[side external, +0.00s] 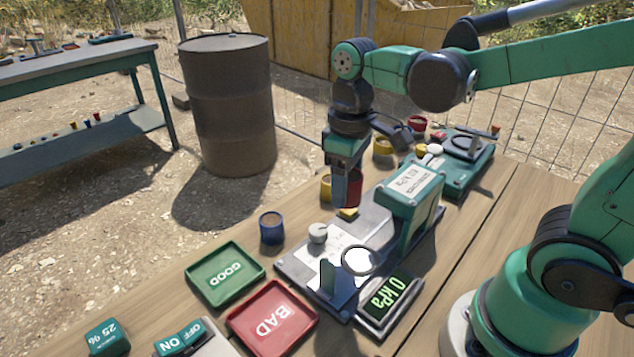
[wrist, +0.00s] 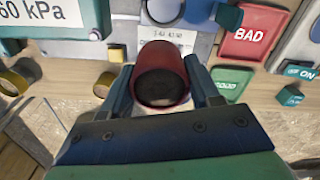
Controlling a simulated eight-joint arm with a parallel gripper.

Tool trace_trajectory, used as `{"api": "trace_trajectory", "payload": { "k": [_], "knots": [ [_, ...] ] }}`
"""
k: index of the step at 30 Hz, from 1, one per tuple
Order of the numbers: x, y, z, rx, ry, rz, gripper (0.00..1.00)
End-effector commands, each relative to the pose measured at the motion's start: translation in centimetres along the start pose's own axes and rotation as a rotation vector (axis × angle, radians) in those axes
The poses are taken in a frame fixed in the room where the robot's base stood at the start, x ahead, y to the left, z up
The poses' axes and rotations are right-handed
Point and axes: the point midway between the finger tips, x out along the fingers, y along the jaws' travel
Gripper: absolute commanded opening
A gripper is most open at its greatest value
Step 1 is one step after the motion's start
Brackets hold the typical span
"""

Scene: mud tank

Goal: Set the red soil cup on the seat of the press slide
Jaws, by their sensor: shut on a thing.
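The red soil cup (wrist: 160,72) is between the two fingers of my gripper (wrist: 165,88) in the wrist view, its dark round end facing the camera. In the side view my gripper (side external: 345,178) points down and is shut on the red cup (side external: 354,190), partly hidden by the fingers. The cup is above or beside the back left edge of the press (side external: 300,265); the exact gap cannot be told. The press has a pale plate, a bright ringed disc (side external: 361,260) and a green upright housing (side external: 410,205). I cannot tell which part is the seat.
A blue cup (side external: 272,227) stands left of the press, and a yellow cup (side external: 326,187) is close behind my gripper. GOOD (side external: 226,274) and BAD (side external: 272,318) trays lie in front. A kPa display (side external: 388,300) sits at the press's right. A second device (side external: 465,165) stands behind.

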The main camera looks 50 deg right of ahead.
Motion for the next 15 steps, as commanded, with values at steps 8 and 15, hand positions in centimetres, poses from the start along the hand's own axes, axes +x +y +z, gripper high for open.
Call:
{"api": "trace_trajectory", "payload": {
  "k": [8, 15],
  "knots": [
    [2.7, -1.2, 3.4, 0.001, 0.0, 0.0, 0.0],
    [4.8, -1.3, 3.4, 0.001, 0.0, 0.0, 0.0]
  ]
}}
